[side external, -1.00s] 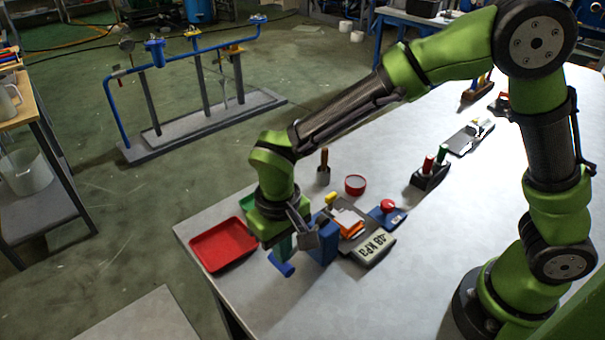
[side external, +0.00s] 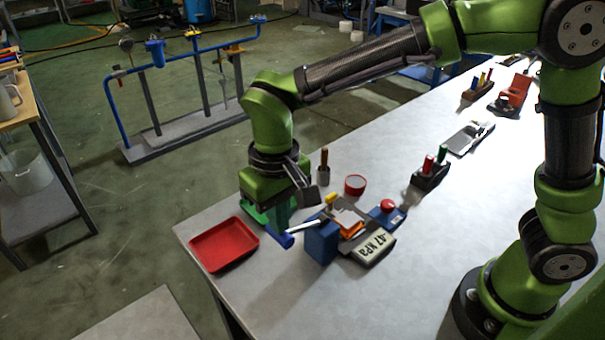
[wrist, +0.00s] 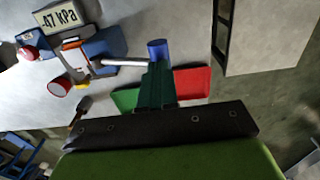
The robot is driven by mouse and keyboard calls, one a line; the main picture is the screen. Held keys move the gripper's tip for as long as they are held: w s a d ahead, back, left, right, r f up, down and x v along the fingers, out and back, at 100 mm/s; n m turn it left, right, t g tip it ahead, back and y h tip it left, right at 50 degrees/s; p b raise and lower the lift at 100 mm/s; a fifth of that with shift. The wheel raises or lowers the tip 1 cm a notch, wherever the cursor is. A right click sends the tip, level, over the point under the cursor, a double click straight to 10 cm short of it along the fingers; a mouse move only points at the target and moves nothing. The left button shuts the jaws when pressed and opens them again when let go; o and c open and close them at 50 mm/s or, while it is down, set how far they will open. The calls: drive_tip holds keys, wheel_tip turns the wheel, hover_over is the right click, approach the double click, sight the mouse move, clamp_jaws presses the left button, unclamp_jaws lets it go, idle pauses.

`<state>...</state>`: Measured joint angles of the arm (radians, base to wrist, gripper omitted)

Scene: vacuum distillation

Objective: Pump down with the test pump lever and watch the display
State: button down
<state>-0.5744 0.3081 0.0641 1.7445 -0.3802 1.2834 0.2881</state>
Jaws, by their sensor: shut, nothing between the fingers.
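The test pump is a blue block (side external: 321,243) near the table's front edge. Its lever (side external: 303,225) is a pale rod with a blue grip (side external: 284,240), sticking out to the left and about level. The display (side external: 373,246) beside the pump reads -47 kPa, and it also shows in the wrist view (wrist: 59,16). My gripper (wrist: 157,72) is shut and empty, its green fingers close beside the lever's blue grip in the wrist view. I cannot tell whether they touch. In the side view my wrist hides part of the fingers.
A red tray (side external: 223,245) lies left of the pump, with a green tray (side external: 252,210) partly hidden behind my gripper. A red round container (side external: 355,184), a brown-handled tool in a holder (side external: 323,167) and a red button (side external: 388,206) stand close behind. The table's front right is clear.

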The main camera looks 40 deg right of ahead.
drive_tip(key=shift+f, duration=0.15)
idle(0.4)
wheel_tip(320, 180, down, 8)
drive_tip(key=shift+r, duration=4.15)
drive_tip(key=shift+r, duration=3)
